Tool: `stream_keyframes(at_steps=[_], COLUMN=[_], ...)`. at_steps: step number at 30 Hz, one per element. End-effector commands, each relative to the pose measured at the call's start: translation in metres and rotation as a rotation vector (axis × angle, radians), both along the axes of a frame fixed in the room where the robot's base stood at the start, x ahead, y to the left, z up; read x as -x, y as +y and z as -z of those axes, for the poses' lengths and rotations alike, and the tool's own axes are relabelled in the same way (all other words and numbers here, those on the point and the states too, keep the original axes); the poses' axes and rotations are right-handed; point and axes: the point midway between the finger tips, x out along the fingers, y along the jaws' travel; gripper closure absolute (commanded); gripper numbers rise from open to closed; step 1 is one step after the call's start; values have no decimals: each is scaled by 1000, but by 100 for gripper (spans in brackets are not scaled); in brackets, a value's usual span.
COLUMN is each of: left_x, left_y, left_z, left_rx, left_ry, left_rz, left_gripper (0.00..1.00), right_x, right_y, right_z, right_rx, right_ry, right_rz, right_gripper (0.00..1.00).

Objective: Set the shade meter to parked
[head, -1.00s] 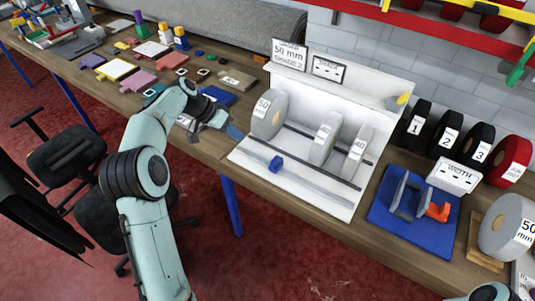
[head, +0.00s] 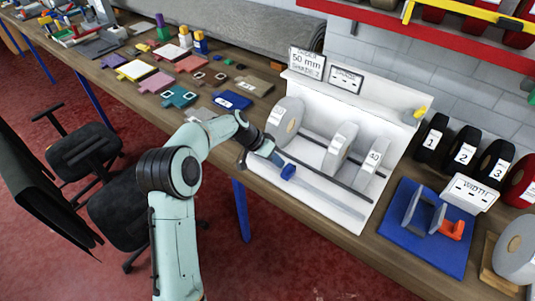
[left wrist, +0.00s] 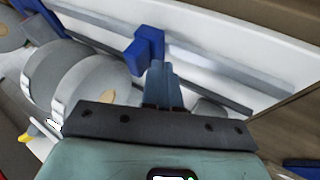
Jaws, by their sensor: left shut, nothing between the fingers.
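The white stand (head: 318,209), which looks like the shade meter, has a grey rail along its front with a blue slider block (head: 288,172) near the rail's left end. The same blue block shows in the left wrist view (left wrist: 148,46), just beyond my fingertips. My left gripper (head: 278,160) is shut and empty, its blue fingers pointing at the block from the left. In the left wrist view the fingers (left wrist: 160,70) reach close to the block; I cannot tell whether they touch. My right gripper is not in view.
Grey rolls (head: 287,118) stand behind the rail on the white stand. A blue mat (head: 400,228) with a grey and orange fixture lies to the right, near black rolls (head: 431,140). Coloured pieces lie at the left.

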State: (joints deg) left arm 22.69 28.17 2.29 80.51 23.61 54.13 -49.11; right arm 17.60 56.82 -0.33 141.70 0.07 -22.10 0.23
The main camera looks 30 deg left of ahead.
Motion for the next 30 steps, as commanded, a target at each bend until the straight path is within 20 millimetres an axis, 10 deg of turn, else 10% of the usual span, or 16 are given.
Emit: stream_keyframes(at_steps=[19,30], left_x=[3,11], left_y=[-18,-111], left_z=[2,4], left_rx=[2,3], left_ry=[1,1], left_rz=[1,8], left_gripper=[100,100], right_x=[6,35], right_y=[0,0], right_z=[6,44], right_rx=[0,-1], right_ry=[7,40], right_rz=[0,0], right_gripper=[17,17])
